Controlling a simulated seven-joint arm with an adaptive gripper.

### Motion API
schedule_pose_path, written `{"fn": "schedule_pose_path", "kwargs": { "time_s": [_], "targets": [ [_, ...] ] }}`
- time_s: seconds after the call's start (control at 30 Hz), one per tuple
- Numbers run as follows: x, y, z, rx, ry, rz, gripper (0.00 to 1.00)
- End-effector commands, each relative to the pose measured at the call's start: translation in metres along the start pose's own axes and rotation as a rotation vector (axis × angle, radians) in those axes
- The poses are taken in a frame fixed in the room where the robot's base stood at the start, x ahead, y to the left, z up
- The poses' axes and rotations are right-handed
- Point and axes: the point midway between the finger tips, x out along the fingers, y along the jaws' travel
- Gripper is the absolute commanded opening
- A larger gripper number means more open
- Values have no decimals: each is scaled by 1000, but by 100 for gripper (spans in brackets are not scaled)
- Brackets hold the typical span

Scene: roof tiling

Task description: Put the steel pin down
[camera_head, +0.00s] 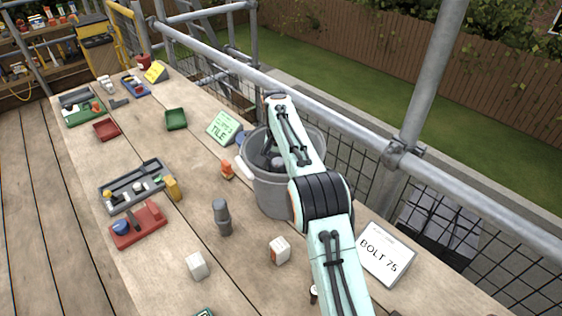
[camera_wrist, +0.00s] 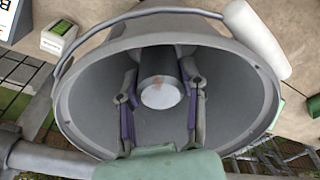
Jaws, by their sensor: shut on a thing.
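My gripper (camera_wrist: 160,77) is inside a grey bucket (camera_head: 268,190), below its rim. In the wrist view its two fingers are on either side of the steel pin (camera_wrist: 160,93), a grey cylinder with a pale round end facing the camera. The fingers are shut on the pin. The bucket wall (camera_wrist: 82,92) surrounds pin and gripper in the wrist view. In the head view my arm and the bucket hide most of the gripper and pin. Whether the pin touches the bucket's bottom cannot be told.
A grey stepped cylinder (camera_head: 222,218) stands left of the bucket. A green "TILE" sign (camera_head: 223,127), a grey tray (camera_head: 133,186) and a red tray (camera_head: 138,227) lie on the bench. Scaffold rails run along the right.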

Motion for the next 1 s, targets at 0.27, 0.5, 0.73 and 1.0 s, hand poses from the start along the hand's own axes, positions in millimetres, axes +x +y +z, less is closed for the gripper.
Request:
{"fn": "schedule_pose_path", "kwargs": {
  "time_s": [0.27,0.5,0.73,1.0],
  "targets": [
    [38,0,5,-2,-2,0,0],
    [55,0,6,-3,2,-2,0],
    [56,0,6,-3,2,-2,0],
    [64,0,8,-3,2,-2,0]
  ]
}}
